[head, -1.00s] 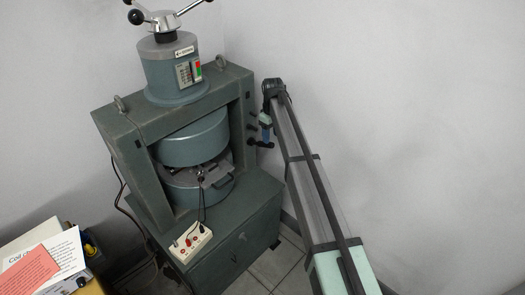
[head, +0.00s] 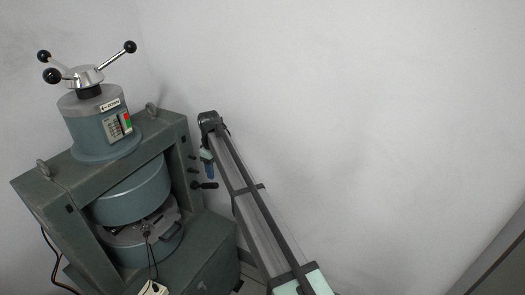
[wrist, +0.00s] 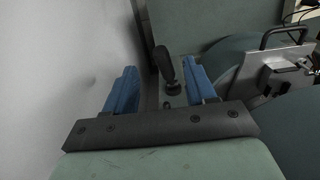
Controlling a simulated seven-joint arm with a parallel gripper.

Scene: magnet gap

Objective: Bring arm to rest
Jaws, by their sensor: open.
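My gripper (wrist: 160,88) is in the wrist view, its two blue fingers apart with nothing held between them. Past the fingertips, a black-knobbed lever (wrist: 168,70) on the side of the green magnet frame shows near the right finger. I cannot tell whether the finger touches it. In the head view, my gripper (head: 209,165) hangs at the right side of the magnet frame (head: 30,200), close to the dark knobs (head: 205,185) there. My arm stretches from the bottom of the picture up to that side.
The magnet's round poles (head: 135,195) sit inside the frame. A metal plate with a handle (wrist: 285,75) shows at the right of the wrist view. A capstan with black-balled arms (head: 85,75) tops the frame. Bare wall lies right of my arm.

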